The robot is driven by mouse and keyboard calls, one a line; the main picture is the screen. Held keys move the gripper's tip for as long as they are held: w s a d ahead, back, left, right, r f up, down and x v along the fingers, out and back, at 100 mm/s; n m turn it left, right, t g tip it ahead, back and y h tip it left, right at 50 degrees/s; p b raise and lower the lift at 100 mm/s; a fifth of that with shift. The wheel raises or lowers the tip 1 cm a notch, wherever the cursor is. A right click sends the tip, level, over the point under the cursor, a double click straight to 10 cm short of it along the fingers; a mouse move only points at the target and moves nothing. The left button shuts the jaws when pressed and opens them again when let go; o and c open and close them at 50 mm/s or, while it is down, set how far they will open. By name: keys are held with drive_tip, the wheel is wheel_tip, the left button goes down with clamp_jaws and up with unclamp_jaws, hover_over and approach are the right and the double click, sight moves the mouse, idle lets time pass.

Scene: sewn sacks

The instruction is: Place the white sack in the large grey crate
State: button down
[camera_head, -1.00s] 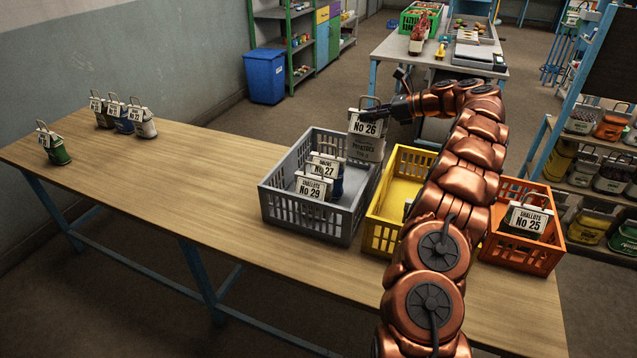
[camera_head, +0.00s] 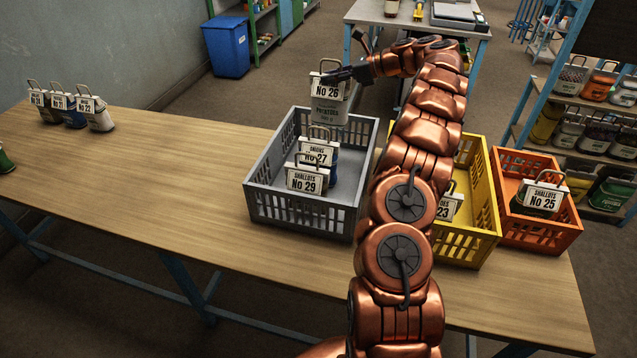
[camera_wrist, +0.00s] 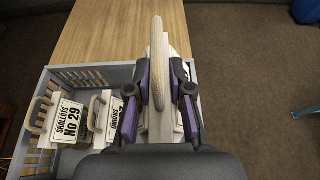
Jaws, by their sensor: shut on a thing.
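My gripper (camera_head: 338,76) is shut on the handle of a pale, whitish-grey sack (camera_head: 329,113) with a "No 26" tag and "Potatoes" printed on it. The sack hangs upright at the far side of the large grey crate (camera_head: 290,215), its lower part overlapping the far rim in the head view. I cannot tell its exact height over the crate. A sack tagged No 29 (camera_head: 308,181) and one tagged No 27 (camera_head: 318,153) stand inside the crate.
A yellow crate (camera_head: 482,205) with a No 23 sack (camera_head: 448,207) and an orange crate (camera_head: 550,238) with a No 25 sack (camera_head: 540,197) stand to the right. Several sacks (camera_head: 70,108) stand at the table's far left. The table (camera_head: 160,175) between is bare.

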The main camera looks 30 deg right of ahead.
sight(330, 90)
drive_tip(key=shift+w+a+f, duration=0.1)
drive_tip(key=shift+w+f, duration=0.1)
drive_tip(key=shift+f, duration=0.35)
drive_tip(key=shift+w+a+f, duration=0.1)
drive_tip(key=shift+w+f, duration=0.05)
drive_tip(key=shift+f, duration=0.4)
wheel_tip(330, 90, down, 2)
drive_tip(key=shift+s+f+b, duration=0.1)
drive_tip(key=shift+b, duration=0.9)
drive_tip(key=shift+d+f+p, duration=0.1)
drive_tip(key=shift+f+p, duration=0.75)
drive_tip(key=shift+f, duration=4.25)
drive_tip(key=c, duration=1.1)
unclamp_jaws()
drive_tip(key=shift+o, duration=0.2)
